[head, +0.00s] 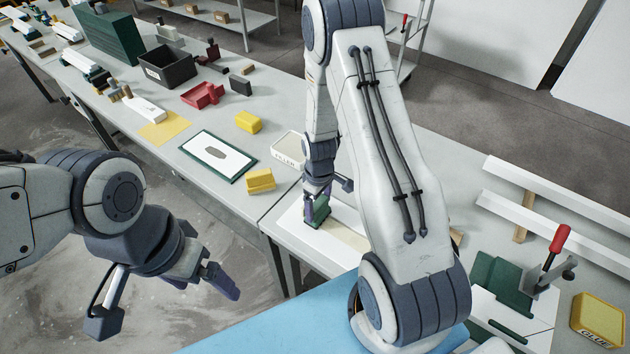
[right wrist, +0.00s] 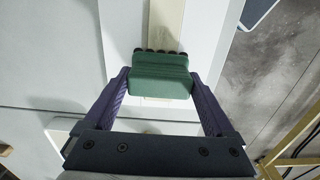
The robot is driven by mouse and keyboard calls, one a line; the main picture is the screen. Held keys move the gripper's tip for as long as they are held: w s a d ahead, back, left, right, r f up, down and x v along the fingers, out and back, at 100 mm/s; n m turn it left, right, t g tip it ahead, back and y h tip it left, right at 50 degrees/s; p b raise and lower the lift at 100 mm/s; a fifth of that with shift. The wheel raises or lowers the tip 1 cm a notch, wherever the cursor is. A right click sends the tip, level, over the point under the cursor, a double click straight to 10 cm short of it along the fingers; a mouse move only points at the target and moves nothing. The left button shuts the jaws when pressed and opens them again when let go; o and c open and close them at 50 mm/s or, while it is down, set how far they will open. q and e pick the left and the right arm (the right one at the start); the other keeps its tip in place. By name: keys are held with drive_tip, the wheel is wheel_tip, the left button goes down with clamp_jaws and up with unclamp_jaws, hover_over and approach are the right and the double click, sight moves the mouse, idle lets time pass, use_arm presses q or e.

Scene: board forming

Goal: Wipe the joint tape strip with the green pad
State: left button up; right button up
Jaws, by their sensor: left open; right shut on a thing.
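The green pad (right wrist: 160,80) is held between the two fingers of my right gripper (right wrist: 162,88). In the head view the green pad (head: 318,213) is at the near-left end of a white board (head: 296,228), under my right gripper (head: 318,200). A beige joint tape strip (right wrist: 168,22) runs along the board away from the pad. In the head view the strip (head: 345,236) shows to the right of the pad, partly hidden by my right arm. I cannot tell whether the pad touches the strip. My left gripper (head: 225,283) is open and empty, off the table's edge over the floor.
A tub marked FILLER (head: 289,147) and yellow sponges (head: 260,180) lie behind the board. A green-edged board (head: 217,156) lies further left. A red-handled clamp (head: 558,240) and a yellow GLUE tub (head: 598,318) are at the right. A blue surface (head: 290,325) is in front.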

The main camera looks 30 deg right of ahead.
drive_tip(key=r+p, duration=0.1)
drive_tip(key=r, duration=0.2)
drive_tip(key=shift+s+r, duration=0.2)
drive_tip(key=shift+r+p, duration=0.4)
drive_tip(key=shift+p, duration=0.05)
drive_tip(key=shift+w+r, duration=0.2)
drive_tip(key=shift+r, duration=0.05)
drive_tip(key=shift+s+r+p, duration=0.15)
drive_tip(key=shift+r+p, duration=1.25)
drive_tip(key=shift+r, duration=0.45)
drive_tip(key=shift+f, duration=0.1)
